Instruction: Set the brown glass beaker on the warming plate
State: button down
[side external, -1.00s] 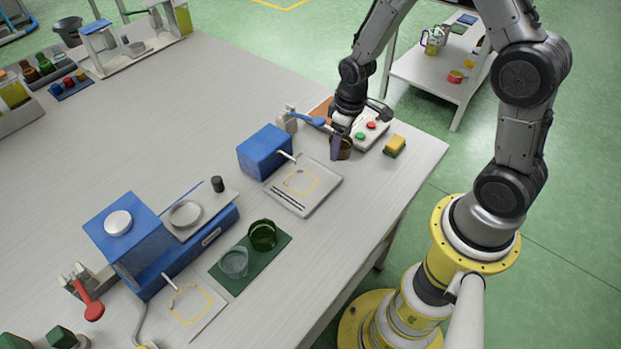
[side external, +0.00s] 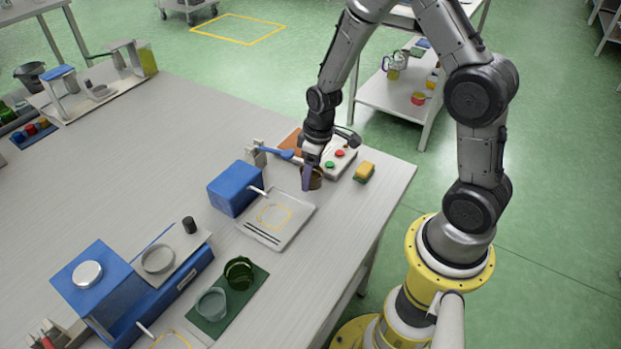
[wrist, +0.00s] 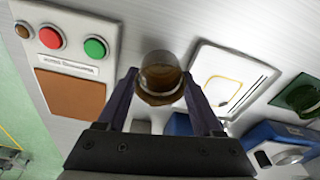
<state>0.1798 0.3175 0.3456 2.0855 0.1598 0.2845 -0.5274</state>
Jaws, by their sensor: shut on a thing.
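The brown glass beaker (side external: 317,181) is between the fingers of my gripper (side external: 311,178), near the right end of the bench. In the wrist view the beaker (wrist: 161,72) sits between both fingers of my gripper (wrist: 159,82), which is shut on it. I cannot tell whether its base touches the bench. A pale box with a flat brown pad (wrist: 72,92) and red and green buttons is beside the beaker; it looks like the warming plate, but its label is unreadable. In the side view, my arm partly hides this box (side external: 346,147). The visible part of the pad is bare.
A blue-handled item (side external: 278,152) is behind. A green mat (side external: 212,326) holds green and clear beakers.

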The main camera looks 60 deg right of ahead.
notch_tip(320, 180, up, 11)
jog(key=w+d, duration=1.1)
jog(key=d, duration=0.2)
jog(key=shift+a+f, duration=0.2)
jog(key=shift+f, duration=5.05)
jog(key=shift+s+f, duration=0.1)
jog(key=shift+f, duration=0.2)
grip_release()
